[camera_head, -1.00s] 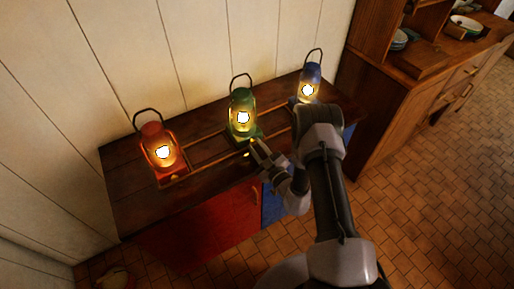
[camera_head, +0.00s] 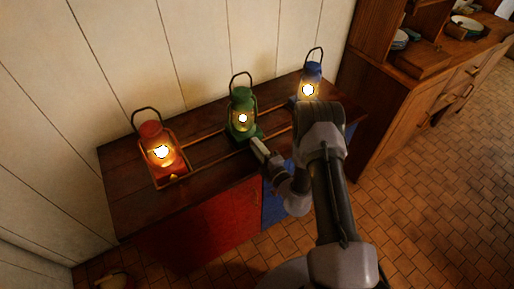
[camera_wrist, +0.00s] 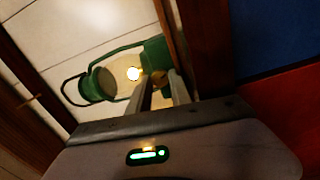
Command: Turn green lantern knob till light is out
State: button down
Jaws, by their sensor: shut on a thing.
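The green lantern (camera_head: 242,104) stands upright on the wooden cabinet top between a red and a blue lantern. Its flame (camera_head: 242,118) is lit, smaller than the flames of the other two. In the wrist view the green lantern (camera_wrist: 100,84) lies beyond my fingers, its flame a small bright spot. My gripper (camera_head: 256,146) reaches its base from the front right. In the wrist view my gripper (camera_wrist: 160,85) is shut on the brass knob (camera_wrist: 159,77) at the lantern's base, which shows between the fingertips. The fingers hide part of the knob.
The lit red lantern (camera_head: 157,143) stands left and the lit blue lantern (camera_head: 311,74) right, behind my arm. Low wooden rails run along the cabinet top (camera_head: 125,190). A panelled wall (camera_head: 130,60) is close behind. A wooden dresser (camera_head: 400,110) with dishes stands right.

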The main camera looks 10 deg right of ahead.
jog(key=n, duration=0.4)
jog(key=shift+f+n+b, duration=0.1)
jog(key=shift+n+b, duration=0.2)
jog(key=shift+b, duration=0.05)
jog(key=n, duration=0.3)
jog(key=shift+n+b, duration=0.35)
jog(key=shift+n, duration=0.05)
jog(key=n+b, duration=0.1)
jog(key=n, duration=0.3)
jog(key=n+b, duration=0.1)
jog(key=n, duration=0.3)
jog(key=n+b, duration=0.1)
jog(key=n, duration=0.2)
jog(key=shift+n, duration=0.4)
jog(key=n+b, duration=0.2)
jog(key=n, duration=0.1)
jog(key=shift+n, duration=0.3)
jog(key=n+b, duration=0.3)
jog(key=n, duration=0.1)
jog(key=shift+n+b, duration=0.75)
jog(key=shift+n, duration=0.55)
